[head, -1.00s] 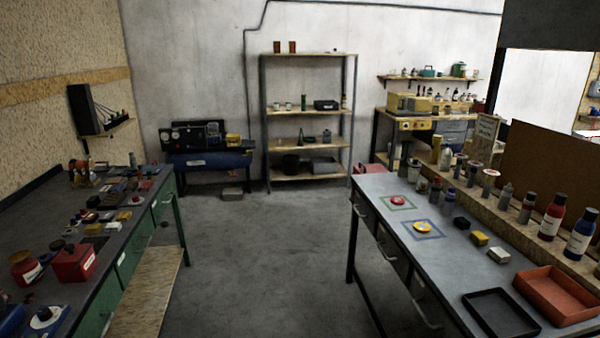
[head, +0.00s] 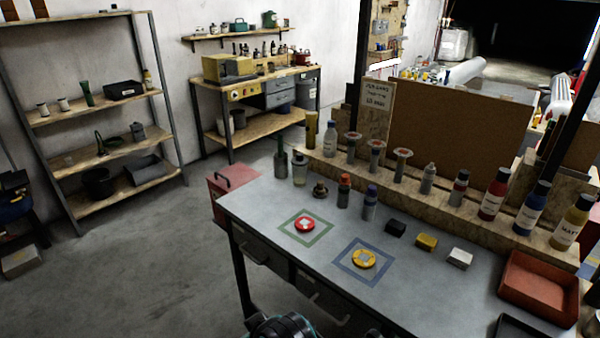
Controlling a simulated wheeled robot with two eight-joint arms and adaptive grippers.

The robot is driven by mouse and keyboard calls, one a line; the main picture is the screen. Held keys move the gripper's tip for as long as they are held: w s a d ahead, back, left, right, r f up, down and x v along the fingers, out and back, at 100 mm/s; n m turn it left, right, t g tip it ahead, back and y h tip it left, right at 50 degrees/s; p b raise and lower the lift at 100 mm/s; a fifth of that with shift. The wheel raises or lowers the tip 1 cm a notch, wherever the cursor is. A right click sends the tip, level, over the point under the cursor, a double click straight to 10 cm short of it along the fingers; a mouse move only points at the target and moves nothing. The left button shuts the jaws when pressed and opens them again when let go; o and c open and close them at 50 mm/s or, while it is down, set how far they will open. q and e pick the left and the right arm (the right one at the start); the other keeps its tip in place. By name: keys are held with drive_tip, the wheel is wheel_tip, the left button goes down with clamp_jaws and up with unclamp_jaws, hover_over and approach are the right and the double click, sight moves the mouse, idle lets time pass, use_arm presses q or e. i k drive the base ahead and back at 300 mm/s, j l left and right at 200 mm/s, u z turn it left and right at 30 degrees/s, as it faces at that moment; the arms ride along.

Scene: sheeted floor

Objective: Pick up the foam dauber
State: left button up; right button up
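I cannot tell for certain which item is the foam dauber. On the grey workbench (head: 270,215) stand small upright bottles, one with an orange-red top (head: 344,190) and one with a purple-blue top (head: 370,203). Flared-top items (head: 376,156) stand on the ledge behind. A dark part of mine with a teal ring shows at the bottom edge; no fingertips show, and neither gripper is in view.
Black (head: 396,228), yellow (head: 427,243) and white (head: 459,258) blocks sit on the bench's right half. A red tray (head: 538,285) is at the right, by a black tray (head: 520,328). Bottles line the wooden ledge (head: 440,205). Open floor (head: 120,270) lies left.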

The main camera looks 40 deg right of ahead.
sight(320, 190)
drive_tip(key=i+j+z, duration=0.2)
drive_tip(key=i, duration=0.85)
drive_tip(key=i+z, duration=0.2)
drive_tip(key=z, duration=0.15)
drive_tip(key=i+z, duration=0.2)
drive_tip(key=z, duration=0.15)
drive_tip(key=i+j+z, duration=0.1)
drive_tip(key=z, duration=0.3)
drive_tip(key=i+j, duration=0.05)
drive_tip(key=i, duration=0.05)
